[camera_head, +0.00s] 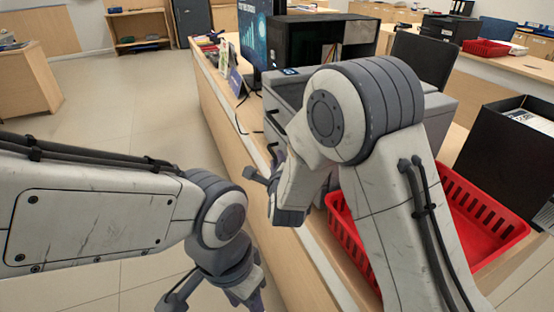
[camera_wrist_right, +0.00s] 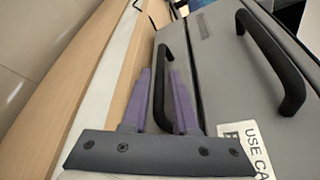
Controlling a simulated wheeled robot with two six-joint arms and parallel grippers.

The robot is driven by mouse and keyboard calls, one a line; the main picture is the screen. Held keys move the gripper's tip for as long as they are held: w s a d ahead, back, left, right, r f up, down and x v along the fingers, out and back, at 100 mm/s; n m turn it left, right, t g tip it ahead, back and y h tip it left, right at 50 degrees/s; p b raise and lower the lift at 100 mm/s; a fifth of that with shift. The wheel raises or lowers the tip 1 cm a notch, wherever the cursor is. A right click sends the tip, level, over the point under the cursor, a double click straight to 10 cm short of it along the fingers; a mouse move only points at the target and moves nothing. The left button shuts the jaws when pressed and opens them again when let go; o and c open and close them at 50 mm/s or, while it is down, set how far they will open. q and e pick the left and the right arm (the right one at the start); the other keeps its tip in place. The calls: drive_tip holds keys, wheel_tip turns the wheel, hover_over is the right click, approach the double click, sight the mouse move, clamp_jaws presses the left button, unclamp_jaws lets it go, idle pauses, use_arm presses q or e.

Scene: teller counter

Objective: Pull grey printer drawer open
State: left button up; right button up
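The grey printer (camera_head: 286,90) stands on the counter in the head view, partly hidden behind my right arm. In the right wrist view its grey body (camera_wrist_right: 225,75) fills the right side. A black drawer handle (camera_wrist_right: 161,85) stands out near its edge. My right gripper (camera_head: 263,168) is beside the printer; in the right wrist view its two purple fingers (camera_wrist_right: 161,85) are on either side of this handle, with a small gap visible. I see no firm grip on it. My left gripper (camera_head: 210,298) hangs low at the bottom edge, its fingertips partly cut off.
A second black handle (camera_wrist_right: 278,62) and a white label (camera_wrist_right: 245,148) are on the printer. A red basket (camera_head: 482,218) sits right of my right arm, near a black box (camera_head: 500,150). A monitor (camera_head: 254,38) stands behind. Floor left of the counter is clear.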

drive_tip(key=shift+w+f, duration=0.1)
drive_tip(key=shift+w, duration=0.4)
drive_tip(key=shift+c, duration=0.4)
clamp_jaws()
idle(0.8)
